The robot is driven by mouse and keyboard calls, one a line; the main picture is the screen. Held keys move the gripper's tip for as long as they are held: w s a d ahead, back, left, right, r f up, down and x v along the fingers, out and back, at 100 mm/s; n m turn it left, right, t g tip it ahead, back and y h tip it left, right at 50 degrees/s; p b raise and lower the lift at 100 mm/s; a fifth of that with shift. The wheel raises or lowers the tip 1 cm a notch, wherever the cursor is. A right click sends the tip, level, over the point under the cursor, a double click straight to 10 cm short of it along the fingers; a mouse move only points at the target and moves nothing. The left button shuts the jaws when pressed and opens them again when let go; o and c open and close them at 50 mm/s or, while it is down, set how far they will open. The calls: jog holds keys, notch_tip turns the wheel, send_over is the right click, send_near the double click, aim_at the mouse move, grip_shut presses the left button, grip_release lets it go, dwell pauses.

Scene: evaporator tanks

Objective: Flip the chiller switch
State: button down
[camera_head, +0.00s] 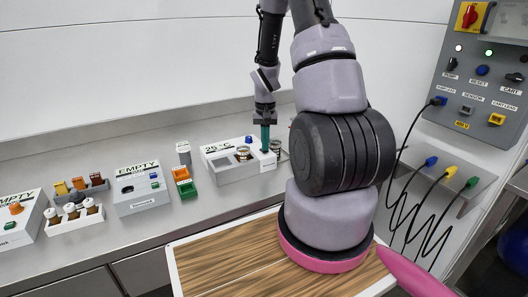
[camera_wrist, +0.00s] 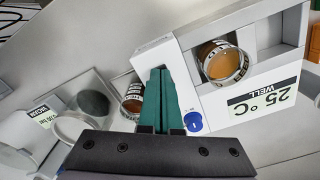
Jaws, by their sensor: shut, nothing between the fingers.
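A white box labelled "25 °C" (camera_head: 225,172) stands on the counter in the head view and fills the right of the wrist view (camera_wrist: 290,80). I see no legible "chiller" label on it. A small blue knob (camera_head: 249,140) is on its top; it also shows in the wrist view (camera_wrist: 193,121), just right of my fingers. An amber jar (camera_wrist: 221,62) sits in the box's well. My gripper (camera_head: 265,137) points down at the box's right part with teal fingers (camera_wrist: 160,72) together and empty. Whether the fingertips touch the box I cannot tell.
Another jar (camera_wrist: 132,98) stands left of my fingers in the wrist view, beside a clear dish (camera_wrist: 78,115). A box labelled "EMPTY" (camera_head: 140,188) and orange and green blocks (camera_head: 184,183) stand to the left. A control panel (camera_head: 480,85) is at right.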

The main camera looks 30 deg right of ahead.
jog(key=shift+f, duration=0.1)
jog(key=shift+r, duration=3.5)
jog(key=s+a+r+t, duration=0.2)
jog(key=s+a+r, duration=0.15)
jog(key=r, duration=0.65)
jog(key=s+a+r+t, duration=0.2)
jog(key=s+a+r, duration=0.15)
jog(key=r, duration=0.55)
jog(key=s+a+r+t+y, duration=0.1)
jog(key=s+a+r, duration=0.2)
jog(key=s+r, duration=0.2)
jog(key=s+a+r+n+t+y, duration=0.1)
jog(key=s+a+r+t, duration=0.1)
jog(key=s+r, duration=0.3)
jog(key=s+a, duration=0.1)
jog(key=s, duration=0.1)
jog(key=shift+s+a+r, duration=0.2)
jog(key=shift+s+r, duration=0.05)
jog(key=shift+s, duration=0.1)
